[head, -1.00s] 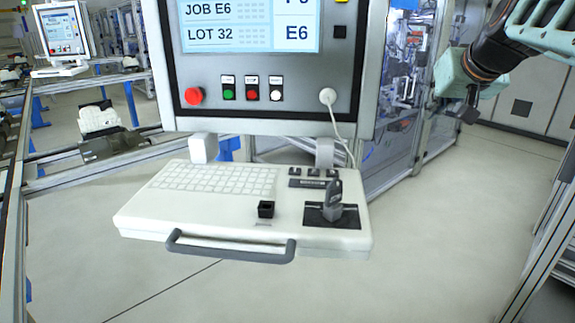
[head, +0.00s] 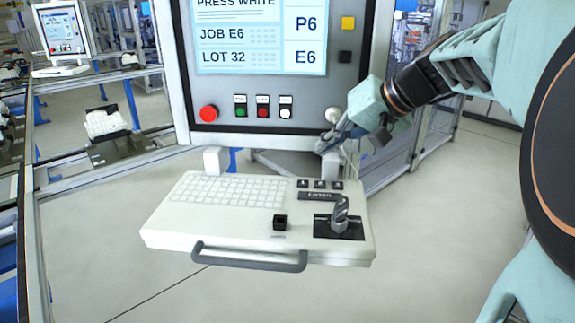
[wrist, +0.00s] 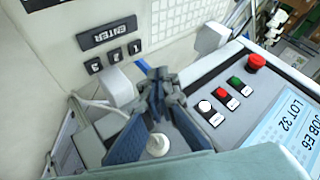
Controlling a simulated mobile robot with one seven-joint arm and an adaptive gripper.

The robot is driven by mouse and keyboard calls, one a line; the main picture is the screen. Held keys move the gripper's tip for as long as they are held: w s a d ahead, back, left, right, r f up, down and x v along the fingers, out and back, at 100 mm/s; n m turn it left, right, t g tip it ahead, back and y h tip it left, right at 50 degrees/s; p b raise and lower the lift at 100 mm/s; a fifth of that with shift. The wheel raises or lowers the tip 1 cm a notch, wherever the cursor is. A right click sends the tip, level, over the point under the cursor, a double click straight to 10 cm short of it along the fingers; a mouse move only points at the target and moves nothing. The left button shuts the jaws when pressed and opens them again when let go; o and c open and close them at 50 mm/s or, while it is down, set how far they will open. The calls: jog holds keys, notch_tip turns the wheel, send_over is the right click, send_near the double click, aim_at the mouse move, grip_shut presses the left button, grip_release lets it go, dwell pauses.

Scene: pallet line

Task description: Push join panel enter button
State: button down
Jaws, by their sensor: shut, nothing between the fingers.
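The dark bar-shaped key marked ENTER (head: 319,195) lies on the pale keyboard shelf (head: 185,232), below three small dark keys (head: 320,184). In the wrist view the ENTER key (wrist: 107,32) shows upside down at upper left, uncovered. My gripper (head: 323,146) is shut and empty, in front of the panel's lower right edge, above and behind the ENTER key in the head picture and apart from it. In the wrist view its blue-grey fingers (wrist: 158,76) meet near the middle, beside the small numbered keys.
The upright panel (head: 328,102) has a screen (head: 262,38), a red knob (head: 208,113), and green, red and white buttons (head: 286,113). A grey upright piece (head: 341,212) stands in a black plate on the shelf. A black block (head: 280,221) and front handle (head: 250,259) protrude.

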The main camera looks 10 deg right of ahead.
jog(key=shift+f, duration=0.1)
jog(key=b, duration=0.5)
send_over(323, 197)
notch_tip(323, 197, down, 8)
jog(key=shift+w+r, duration=0.1)
jog(key=shift+r, duration=0.1)
jog(key=shift+f+b, duration=0.6)
jog(key=shift+b, duration=0.05)
dwell(0.8)
jog(key=shift+f+b, duration=0.4)
jog(key=shift+b, duration=0.2)
jog(key=shift+f+b, duration=0.55)
jog(key=shift+b, duration=0.1)
dwell(0.5)
jog(key=shift+r, duration=0.1)
jog(key=shift+r+p, duration=0.6)
jog(key=shift+r, duration=0.25)
